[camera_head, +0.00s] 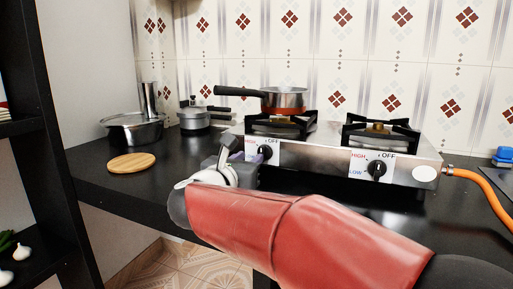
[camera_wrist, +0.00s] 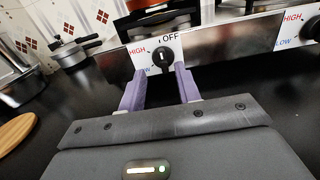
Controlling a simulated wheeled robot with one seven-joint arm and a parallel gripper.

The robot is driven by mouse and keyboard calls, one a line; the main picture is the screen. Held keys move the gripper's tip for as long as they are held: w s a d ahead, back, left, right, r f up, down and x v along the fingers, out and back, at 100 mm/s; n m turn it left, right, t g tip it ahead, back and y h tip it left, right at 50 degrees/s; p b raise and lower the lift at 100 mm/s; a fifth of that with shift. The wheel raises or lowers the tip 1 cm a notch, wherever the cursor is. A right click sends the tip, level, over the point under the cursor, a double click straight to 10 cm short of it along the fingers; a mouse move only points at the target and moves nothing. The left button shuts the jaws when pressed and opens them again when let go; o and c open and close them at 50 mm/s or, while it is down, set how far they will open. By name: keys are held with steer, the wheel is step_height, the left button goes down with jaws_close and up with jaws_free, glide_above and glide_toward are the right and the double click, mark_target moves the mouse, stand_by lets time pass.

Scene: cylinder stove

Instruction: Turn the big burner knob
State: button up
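The stove (camera_head: 320,158) is a steel two-burner unit on the black counter. Its left knob (camera_head: 265,152) is black on a white plate marked OFF, HIGH and LOW; in the wrist view this knob (camera_wrist: 163,57) shows its white mark pointing up toward OFF. The right knob (camera_head: 377,169) is alike; the wrist view shows part of it at the right edge. My gripper (camera_wrist: 158,80) is open, with its purple fingers apart on either side below the left knob. I cannot tell if they touch it. In the head view my arm partly hides the gripper.
A red pan (camera_head: 284,100) sits on the left burner, its handle pointing left. The right burner (camera_head: 380,131) is bare. A wooden board (camera_head: 131,163), a steel pot (camera_head: 133,130) and a lidded pot (camera_head: 195,117) stand left. An orange hose (camera_head: 480,184) leaves the stove's right side.

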mark_target(261, 148)
steer(key=p+x, duration=0.1)
steer(key=x, duration=0.6)
steer(key=shift+s, duration=0.1)
jaws_close()
